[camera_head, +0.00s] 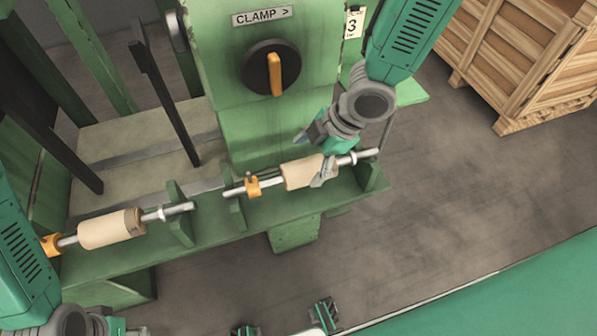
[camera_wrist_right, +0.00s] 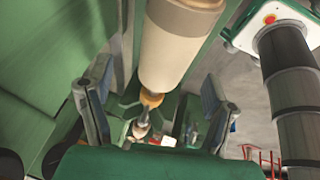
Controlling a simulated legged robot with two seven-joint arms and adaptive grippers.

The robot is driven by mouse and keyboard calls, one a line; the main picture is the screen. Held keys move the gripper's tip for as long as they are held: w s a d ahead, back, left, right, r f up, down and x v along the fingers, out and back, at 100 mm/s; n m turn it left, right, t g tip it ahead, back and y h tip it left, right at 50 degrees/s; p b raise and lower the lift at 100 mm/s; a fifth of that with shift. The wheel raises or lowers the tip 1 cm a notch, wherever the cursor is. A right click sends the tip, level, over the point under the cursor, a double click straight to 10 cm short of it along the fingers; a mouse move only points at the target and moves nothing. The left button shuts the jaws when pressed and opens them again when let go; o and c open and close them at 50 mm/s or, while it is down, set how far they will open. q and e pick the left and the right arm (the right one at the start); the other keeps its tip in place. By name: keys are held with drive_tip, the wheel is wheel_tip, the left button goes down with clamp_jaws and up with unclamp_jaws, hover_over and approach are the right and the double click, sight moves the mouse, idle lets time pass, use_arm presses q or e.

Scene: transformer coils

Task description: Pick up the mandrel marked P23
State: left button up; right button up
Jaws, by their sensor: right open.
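Two mandrels with beige rolls lie on a green rack in the head view. The right mandrel (camera_head: 303,173) has an orange collar at its left. The left mandrel (camera_head: 107,229) has a small dark mark at its right end, too small to read. I cannot read P23 on either. My right gripper (camera_head: 318,152) is open at the right mandrel's roll, one finger overlapping it in the picture. In the right wrist view, the open fingers (camera_wrist_right: 157,112) stand either side of a mandrel's line, its beige roll (camera_wrist_right: 177,42) above.
The green rack (camera_head: 209,237) has upright notched supports. A green machine column with a black dial (camera_head: 257,68) and CLAMP sign (camera_head: 262,16) rises behind it. A wooden crate (camera_head: 520,60) stands at the upper right. The floor right of the rack is clear.

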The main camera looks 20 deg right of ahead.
sight(306, 165)
drive_tip(key=x, duration=0.5)
drive_tip(key=shift+s+d+f, duration=0.15)
drive_tip(key=shift+f, duration=0.05)
drive_tip(key=shift+c, duration=0.5)
drive_tip(key=shift+r, duration=0.1)
clamp_jaws()
